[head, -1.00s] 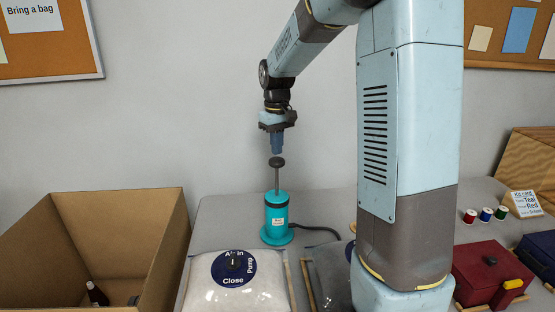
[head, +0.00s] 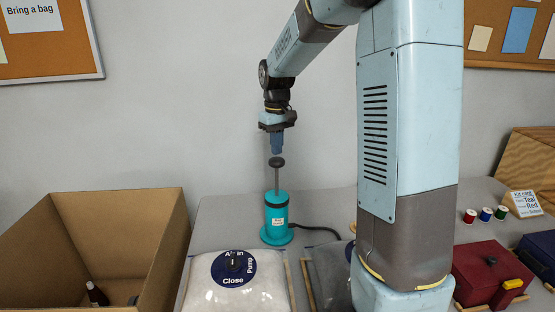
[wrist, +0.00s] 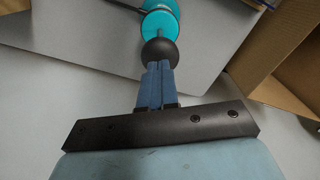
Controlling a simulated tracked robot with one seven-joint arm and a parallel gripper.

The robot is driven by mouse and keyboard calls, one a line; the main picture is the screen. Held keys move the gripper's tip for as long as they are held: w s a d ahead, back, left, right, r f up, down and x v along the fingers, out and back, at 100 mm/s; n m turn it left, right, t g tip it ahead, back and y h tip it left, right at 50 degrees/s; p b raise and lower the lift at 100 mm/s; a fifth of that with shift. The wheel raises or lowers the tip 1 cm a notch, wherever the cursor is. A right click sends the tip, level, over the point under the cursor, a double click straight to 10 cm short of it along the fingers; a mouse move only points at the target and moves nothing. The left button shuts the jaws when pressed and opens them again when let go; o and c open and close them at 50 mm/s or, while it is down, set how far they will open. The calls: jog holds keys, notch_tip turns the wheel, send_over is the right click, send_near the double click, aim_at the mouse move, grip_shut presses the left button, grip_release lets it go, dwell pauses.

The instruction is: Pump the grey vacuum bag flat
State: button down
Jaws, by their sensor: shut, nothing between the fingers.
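The teal hand pump (head: 276,217) stands upright on the table, its rod raised and a dark round knob (head: 277,162) on top. My gripper (head: 277,152) is shut and empty, pointing down just over the knob. In the wrist view, my fingertips (wrist: 158,66) overlap the knob (wrist: 159,51); whether they touch it I cannot tell. The grey vacuum bag (head: 330,268) lies right of the pump, largely hidden behind my arm. A black hose (head: 318,229) runs from the pump toward it; its far end is hidden.
A puffed white bag (head: 235,290) with a blue dial reading "Air in", "Pump" and "Close" lies in front of the pump. An open cardboard box (head: 160,240) stands at left. A dark red bag (head: 485,268), thread spools (head: 486,214) and a kit card (head: 525,203) are at right.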

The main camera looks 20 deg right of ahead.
dwell(3.7)
jog(key=shift+f, duration=5.45)
jog(key=shift+r, duration=5.5)
